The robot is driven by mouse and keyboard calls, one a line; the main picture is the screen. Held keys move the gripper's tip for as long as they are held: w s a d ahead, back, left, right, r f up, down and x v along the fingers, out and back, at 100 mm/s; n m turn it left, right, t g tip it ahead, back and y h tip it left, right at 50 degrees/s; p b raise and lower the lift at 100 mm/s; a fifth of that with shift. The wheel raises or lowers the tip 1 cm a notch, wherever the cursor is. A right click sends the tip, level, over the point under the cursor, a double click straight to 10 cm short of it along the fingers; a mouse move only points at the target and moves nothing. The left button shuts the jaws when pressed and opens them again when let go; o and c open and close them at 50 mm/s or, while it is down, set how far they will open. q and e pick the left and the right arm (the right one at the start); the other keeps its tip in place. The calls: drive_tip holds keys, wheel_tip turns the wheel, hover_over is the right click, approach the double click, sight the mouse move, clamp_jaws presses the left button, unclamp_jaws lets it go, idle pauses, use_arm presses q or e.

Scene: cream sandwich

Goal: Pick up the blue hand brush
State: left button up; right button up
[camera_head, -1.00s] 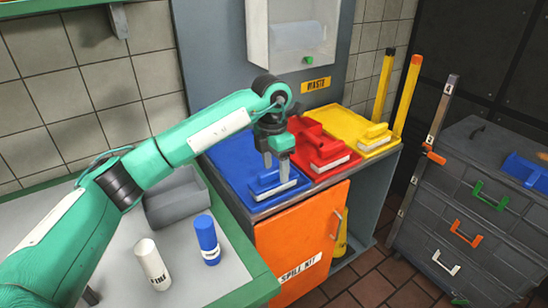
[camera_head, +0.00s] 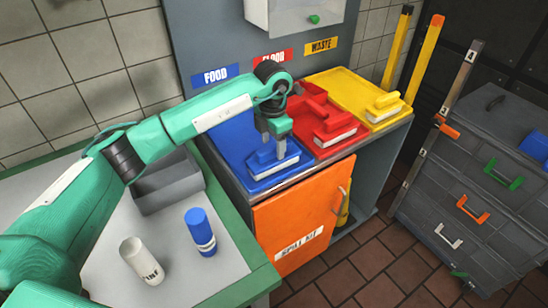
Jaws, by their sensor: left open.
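The blue hand brush (camera_head: 266,164) has a blue body and white bristles along its lower edge. It lies at the front of the blue tray (camera_head: 228,146) on top of the cabinet. My left gripper (camera_head: 274,156) points down with its fingers open at the brush, and they overlap the brush's handle in the picture. I cannot tell whether the fingers touch it. The gripper hides part of the brush. My right gripper is not in view.
A red brush (camera_head: 336,127) and a yellow brush (camera_head: 383,107) lie in trays to the right. The orange cabinet door (camera_head: 300,215) is below.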

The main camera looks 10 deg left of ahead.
sight(274, 155)
use_arm(q)
drive_tip(key=f, duration=0.2)
drive_tip(key=f+p, duration=0.1)
drive_tip(key=f, duration=0.1)
drive_tip(key=shift+s+d, duration=0.1)
drive_tip(key=shift+d, duration=0.1)
drive_tip(key=shift+f, duration=0.55)
drive_tip(key=c, duration=0.8)
drive_tip(key=shift+c, duration=0.2)
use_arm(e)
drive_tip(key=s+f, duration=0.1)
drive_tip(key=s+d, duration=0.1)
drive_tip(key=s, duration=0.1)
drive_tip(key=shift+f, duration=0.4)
use_arm(q)
drive_tip(key=shift+r, duration=0.1)
